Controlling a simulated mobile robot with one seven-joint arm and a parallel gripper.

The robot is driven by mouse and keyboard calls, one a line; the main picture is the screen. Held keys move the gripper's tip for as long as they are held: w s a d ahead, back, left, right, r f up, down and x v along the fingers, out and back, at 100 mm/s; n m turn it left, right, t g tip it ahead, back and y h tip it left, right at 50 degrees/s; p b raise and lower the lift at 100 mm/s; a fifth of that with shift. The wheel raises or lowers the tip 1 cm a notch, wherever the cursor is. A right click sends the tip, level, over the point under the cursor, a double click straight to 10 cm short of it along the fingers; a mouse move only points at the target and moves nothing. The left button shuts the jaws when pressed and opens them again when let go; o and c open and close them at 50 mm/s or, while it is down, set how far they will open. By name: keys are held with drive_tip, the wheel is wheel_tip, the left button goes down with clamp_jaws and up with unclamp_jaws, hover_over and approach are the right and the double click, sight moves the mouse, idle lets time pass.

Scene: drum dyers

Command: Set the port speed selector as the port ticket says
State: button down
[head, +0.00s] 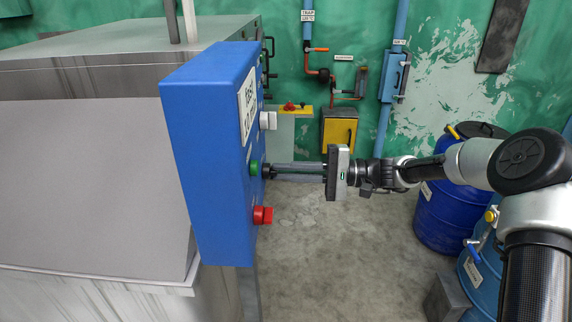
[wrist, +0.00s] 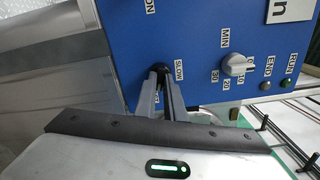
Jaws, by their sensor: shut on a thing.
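The blue control panel (head: 215,130) faces right at the centre left in the head view and fills the top of the wrist view (wrist: 205,30). My gripper (head: 268,171) reaches in from the right with its fingers against the panel's face. In the wrist view my gripper (wrist: 162,72) is shut on a small dark selector knob (wrist: 160,66), mostly hidden between the fingers, beside a SLOW label (wrist: 180,70). The knob's pointer direction is hidden. A white sign (head: 247,106) on the panel is angled and its words are not readable; its edge shows an "n" in the wrist view.
In the wrist view the white dial (wrist: 236,65) has MIN and number marks. Blue drums (head: 445,210) stand at right. The floor between is clear.

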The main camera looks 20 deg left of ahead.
drive_tip(key=shift+m+p, duration=0.65)
drive_tip(key=shift+m, duration=0.55)
drive_tip(key=shift+f, duration=0.1)
drive_tip(key=c, duration=1.8)
unclamp_jaws()
drive_tip(key=shift+d, duration=0.1)
drive_tip(key=shift+c, duration=0.2)
drive_tip(key=b+v, duration=0.1)
drive_tip(key=v, duration=1.6)
drive_tip(key=shift+d, duration=0.2)
drive_tip(key=shift+s, duration=0.1)
